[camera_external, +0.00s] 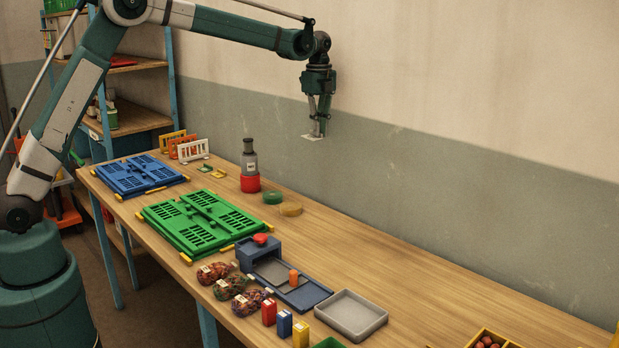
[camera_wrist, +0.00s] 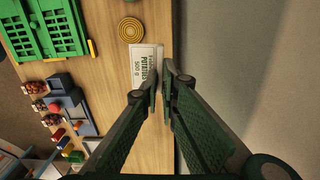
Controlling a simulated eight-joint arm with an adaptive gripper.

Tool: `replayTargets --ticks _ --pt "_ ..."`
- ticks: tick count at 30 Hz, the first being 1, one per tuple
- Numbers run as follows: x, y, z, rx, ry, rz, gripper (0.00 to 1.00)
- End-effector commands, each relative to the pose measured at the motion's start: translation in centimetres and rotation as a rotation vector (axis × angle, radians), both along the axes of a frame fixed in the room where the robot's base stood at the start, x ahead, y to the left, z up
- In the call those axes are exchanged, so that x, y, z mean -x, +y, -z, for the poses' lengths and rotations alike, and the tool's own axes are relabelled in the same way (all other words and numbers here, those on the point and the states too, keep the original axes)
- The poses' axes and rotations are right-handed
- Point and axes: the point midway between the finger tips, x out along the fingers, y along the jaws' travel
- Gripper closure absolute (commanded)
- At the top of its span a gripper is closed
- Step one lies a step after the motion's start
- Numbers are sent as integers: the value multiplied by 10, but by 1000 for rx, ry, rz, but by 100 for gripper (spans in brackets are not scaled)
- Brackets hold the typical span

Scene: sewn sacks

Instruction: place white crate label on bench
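My gripper (camera_external: 318,126) is raised above the far side of the bench (camera_external: 400,263), in front of the wall. Its fingers look almost together on a thin white crate label (camera_external: 311,137), held clear of the bench top. The edge between the fingers is hidden.
A green folded crate (camera_external: 205,222), a blue folded crate (camera_external: 138,174), a grey tray (camera_external: 352,313) and filled net sacks (camera_external: 248,302) lie along the near side. Tape rolls (camera_external: 290,209) sit near the wall. The bench's far right stretch is mostly bare.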

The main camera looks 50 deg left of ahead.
Motion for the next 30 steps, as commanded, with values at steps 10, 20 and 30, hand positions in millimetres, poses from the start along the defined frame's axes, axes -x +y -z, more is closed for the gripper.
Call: replayTargets --ticks 10,20,30 --pt "1 121 0 0 0 -7 100" --pt "15 231 0 0 0 -11 100" --pt "43 340 0 0 0 -13 100"
